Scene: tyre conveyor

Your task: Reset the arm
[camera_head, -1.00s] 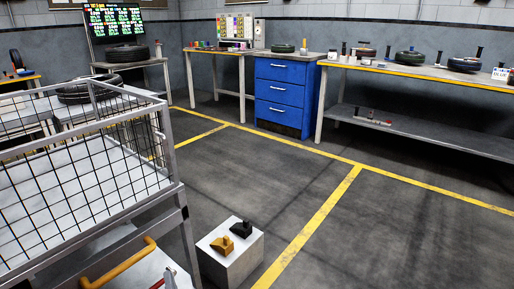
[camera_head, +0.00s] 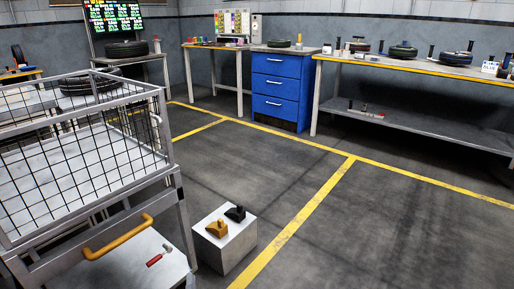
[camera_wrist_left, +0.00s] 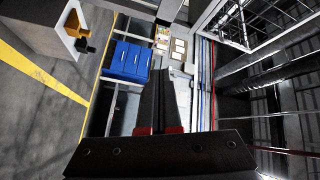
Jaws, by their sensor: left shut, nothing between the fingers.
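My left gripper (camera_wrist_left: 166,76) shows in the left wrist view, with two long dark fingers and red parts at their bases. The fingers are together and hold nothing. They point out over the room, apart from any object, with the blue drawer cabinet (camera_wrist_left: 129,62) beyond them to the left. No part of either arm is plain in the head view. My right gripper is in neither view.
A wire-mesh cart (camera_head: 168,186) with an orange handle (camera_head: 118,238) stands close at left. Beside it, a white box (camera_head: 222,246) holds yellow and black objects. The blue cabinet (camera_head: 277,88) and long workbench (camera_head: 420,70) line the back. The floor at right is clear.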

